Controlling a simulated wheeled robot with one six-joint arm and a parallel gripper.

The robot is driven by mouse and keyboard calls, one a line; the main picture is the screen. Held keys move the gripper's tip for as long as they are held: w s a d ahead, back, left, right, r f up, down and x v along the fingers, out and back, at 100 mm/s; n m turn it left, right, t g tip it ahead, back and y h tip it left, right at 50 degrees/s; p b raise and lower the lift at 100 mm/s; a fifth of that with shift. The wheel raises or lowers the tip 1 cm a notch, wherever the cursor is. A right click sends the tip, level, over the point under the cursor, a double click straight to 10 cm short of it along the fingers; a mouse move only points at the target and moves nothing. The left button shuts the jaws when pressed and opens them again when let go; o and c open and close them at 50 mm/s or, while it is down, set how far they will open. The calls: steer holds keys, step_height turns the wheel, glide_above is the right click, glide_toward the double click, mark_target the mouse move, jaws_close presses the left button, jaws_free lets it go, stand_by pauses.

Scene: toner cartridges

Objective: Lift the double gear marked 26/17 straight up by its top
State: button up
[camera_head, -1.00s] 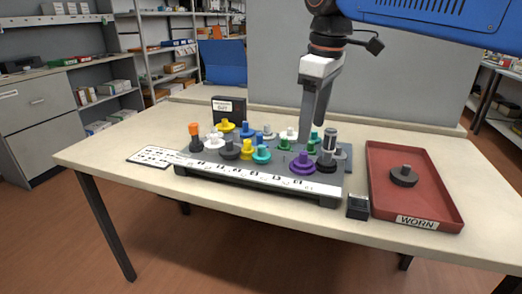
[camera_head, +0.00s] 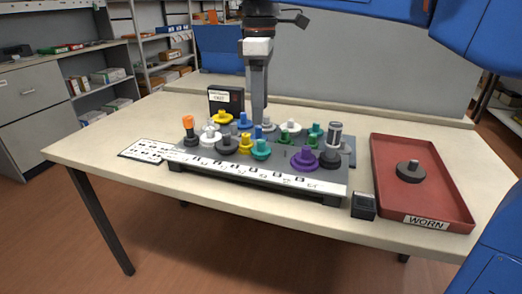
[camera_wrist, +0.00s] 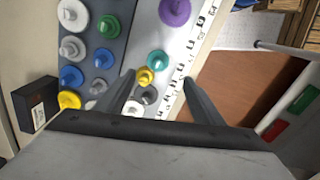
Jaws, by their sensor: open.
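Several colored gears with upright stubs stand on a dark rack (camera_head: 215,172) on the table. I cannot read a 26/17 mark on any gear, so I cannot tell which one it is. My gripper (camera_head: 259,119) points down over the rear middle of the rack, above the gears. In the wrist view its open fingers (camera_wrist: 158,79) are apart and empty. A teal gear (camera_wrist: 157,61) and a yellow gear (camera_wrist: 146,77) show between them, with a dark grey gear (camera_wrist: 147,96) close by. Blue gears (camera_wrist: 104,58) stand farther left.
A red tray marked WORN (camera_head: 460,213) holds a dark gear (camera_head: 410,172) at the right. A small black box (camera_head: 363,206) sits between rack and tray. A dark labelled box (camera_head: 226,100) stands behind the rack. A white card (camera_head: 150,149) lies left. The table's front left is clear.

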mark_target(261, 140)
steer(key=f, duration=1)
steer(key=shift+w+d+f, duration=0.15)
steer(key=shift+w+f, duration=0.1)
steer(key=c, duration=1.1)
